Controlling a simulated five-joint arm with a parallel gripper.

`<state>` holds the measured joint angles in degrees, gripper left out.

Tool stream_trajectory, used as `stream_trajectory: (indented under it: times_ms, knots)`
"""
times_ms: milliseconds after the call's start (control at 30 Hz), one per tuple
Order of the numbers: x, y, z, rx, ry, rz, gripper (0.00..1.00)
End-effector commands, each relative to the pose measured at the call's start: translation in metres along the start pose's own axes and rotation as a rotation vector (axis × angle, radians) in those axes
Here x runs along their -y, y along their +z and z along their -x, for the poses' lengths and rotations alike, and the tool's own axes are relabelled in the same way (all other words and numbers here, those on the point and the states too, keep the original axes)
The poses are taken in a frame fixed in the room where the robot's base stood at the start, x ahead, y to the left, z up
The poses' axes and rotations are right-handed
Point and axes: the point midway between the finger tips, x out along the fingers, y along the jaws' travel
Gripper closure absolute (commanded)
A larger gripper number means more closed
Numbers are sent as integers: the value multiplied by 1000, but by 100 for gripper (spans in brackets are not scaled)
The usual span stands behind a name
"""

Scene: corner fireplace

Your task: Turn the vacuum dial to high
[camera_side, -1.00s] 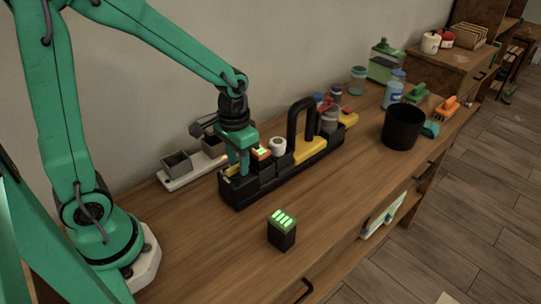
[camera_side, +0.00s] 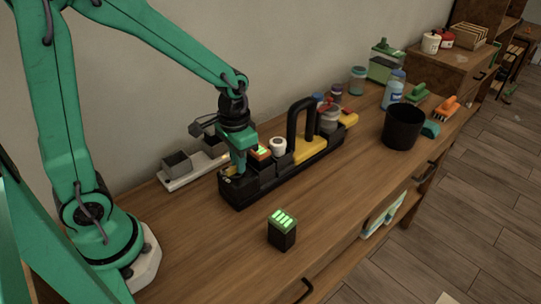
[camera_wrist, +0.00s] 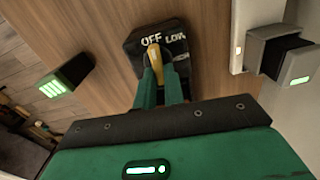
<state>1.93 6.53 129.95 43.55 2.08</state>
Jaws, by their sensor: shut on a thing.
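The vacuum (camera_side: 290,165) is a long black and yellow body with an arched black handle, lying along the bench. Its dial (camera_wrist: 154,62) is a yellow pointer on the black end; in the wrist view its tip lies at the OFF mark, with LOW to the right of it. No HIGH label can be read there. My gripper (camera_wrist: 160,82) reaches down to this end, its green fingers shut on the dial from both sides. In the side view my gripper (camera_side: 239,172) stands over the vacuum's near left end and hides the dial.
A black battery with green bars (camera_side: 282,232) stands in front of the vacuum. A pale tray with grey bins (camera_side: 178,165) lies behind it. A black bin (camera_side: 402,127), bottles and brushes are farther right. The bench front (camera_side: 350,190) has free room.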

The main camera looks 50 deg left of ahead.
Motion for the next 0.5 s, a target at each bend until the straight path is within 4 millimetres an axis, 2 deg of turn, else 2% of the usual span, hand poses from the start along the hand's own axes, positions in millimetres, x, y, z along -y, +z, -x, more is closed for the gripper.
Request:
stream_trajectory:
  times_ms: [500]
  knots:
    - [-4,0,1,-2,0,-390,100]
